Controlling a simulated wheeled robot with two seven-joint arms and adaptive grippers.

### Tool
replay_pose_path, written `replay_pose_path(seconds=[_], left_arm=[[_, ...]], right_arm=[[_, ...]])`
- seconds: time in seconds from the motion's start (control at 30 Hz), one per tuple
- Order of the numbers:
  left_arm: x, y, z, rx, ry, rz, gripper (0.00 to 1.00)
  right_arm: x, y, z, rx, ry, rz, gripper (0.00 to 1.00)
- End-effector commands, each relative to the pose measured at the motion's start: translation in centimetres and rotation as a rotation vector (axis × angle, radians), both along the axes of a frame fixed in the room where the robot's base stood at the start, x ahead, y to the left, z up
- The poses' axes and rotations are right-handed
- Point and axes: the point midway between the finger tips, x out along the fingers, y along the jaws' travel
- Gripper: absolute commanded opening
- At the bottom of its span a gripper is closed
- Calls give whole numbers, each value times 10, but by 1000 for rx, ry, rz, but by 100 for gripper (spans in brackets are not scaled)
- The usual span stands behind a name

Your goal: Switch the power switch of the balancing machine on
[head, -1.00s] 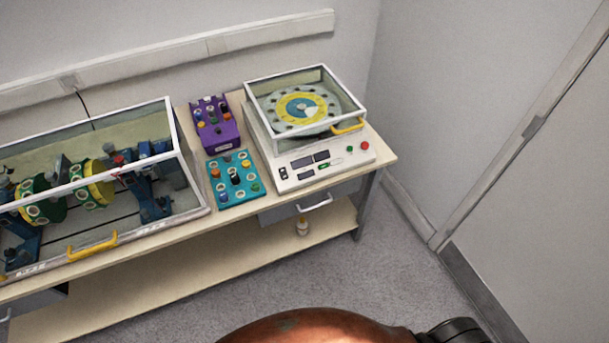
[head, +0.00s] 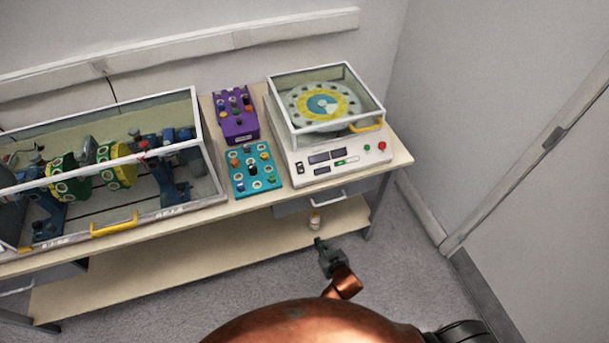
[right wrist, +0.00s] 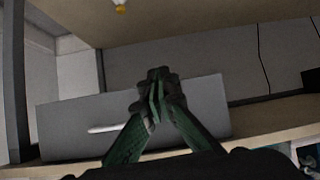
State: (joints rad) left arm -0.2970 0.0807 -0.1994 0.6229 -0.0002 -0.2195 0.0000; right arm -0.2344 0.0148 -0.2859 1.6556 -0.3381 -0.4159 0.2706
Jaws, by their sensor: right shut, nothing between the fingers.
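The balancing machine (head: 331,160) is a white box with a clear framed cover over a yellow and blue disc, at the right end of the bench. Its power switch appears to be the small black rocker (head: 300,168) at the left of the front panel; its position is too small to tell. My right gripper (head: 318,242) is shut and empty, in front of the bench and below the machine's panel. In the right wrist view its green fingers (right wrist: 158,76) meet in front of the grey drawer (right wrist: 75,117). My left gripper is not in view.
A purple box (head: 237,118) and a teal control box (head: 264,155) stand left of the machine. A long clear-covered rig (head: 150,218) fills the left. The drawer handle (head: 328,197) juts out under the bench top (head: 400,159).

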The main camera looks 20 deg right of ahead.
Motion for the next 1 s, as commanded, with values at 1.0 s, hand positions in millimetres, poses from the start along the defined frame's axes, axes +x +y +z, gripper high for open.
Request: replay_pose_path(seconds=[1.0], left_arm=[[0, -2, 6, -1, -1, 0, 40]], right_arm=[[64, 7, 274, 86, -414, -72, 0]])
